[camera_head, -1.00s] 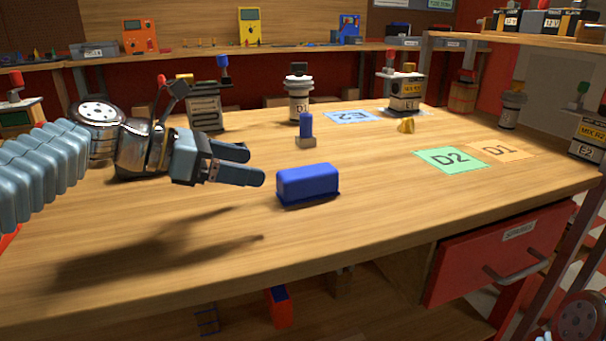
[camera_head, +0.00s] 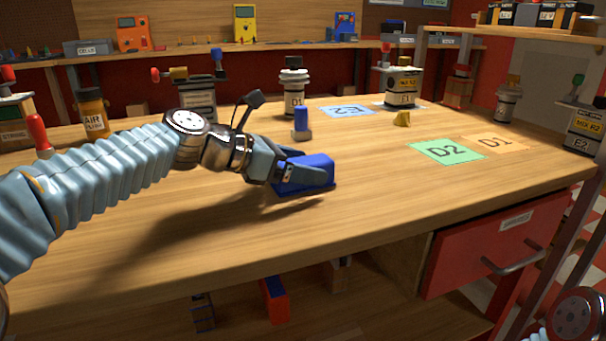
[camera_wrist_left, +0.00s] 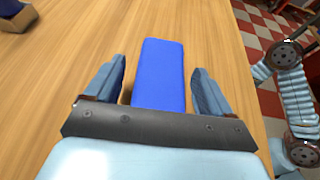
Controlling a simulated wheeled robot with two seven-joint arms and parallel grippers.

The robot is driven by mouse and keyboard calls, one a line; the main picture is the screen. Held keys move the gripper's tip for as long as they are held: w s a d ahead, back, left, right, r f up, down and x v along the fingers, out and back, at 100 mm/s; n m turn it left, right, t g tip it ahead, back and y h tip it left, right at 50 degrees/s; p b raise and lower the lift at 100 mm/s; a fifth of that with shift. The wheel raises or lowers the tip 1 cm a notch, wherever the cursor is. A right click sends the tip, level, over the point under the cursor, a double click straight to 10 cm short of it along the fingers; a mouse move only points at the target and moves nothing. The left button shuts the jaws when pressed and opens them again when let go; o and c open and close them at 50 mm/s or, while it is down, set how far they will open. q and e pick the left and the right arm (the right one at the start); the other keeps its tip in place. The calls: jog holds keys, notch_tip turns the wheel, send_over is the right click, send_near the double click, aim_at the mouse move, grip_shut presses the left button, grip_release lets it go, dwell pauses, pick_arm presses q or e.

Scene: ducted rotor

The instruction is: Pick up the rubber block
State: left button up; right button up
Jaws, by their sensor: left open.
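The rubber block, which I take to be the long blue block (camera_head: 318,174), lies on the wooden workbench (camera_head: 370,205) near its front. My left gripper (camera_head: 290,169) is open, with its fingers around the left end of the block. In the left wrist view the blue block (camera_wrist_left: 162,75) lies between the two spread fingers of my left gripper (camera_wrist_left: 163,88). A narrow gap shows on each side of it. The block's near end is hidden behind the gripper's palm. My right gripper is not in view.
A small blue-topped piece (camera_head: 301,125) stands behind the block. The bench front is clear.

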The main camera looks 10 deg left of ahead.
pick_arm(q)
jog(key=c, duration=1.1)
jog(key=shift+r, duration=0.15)
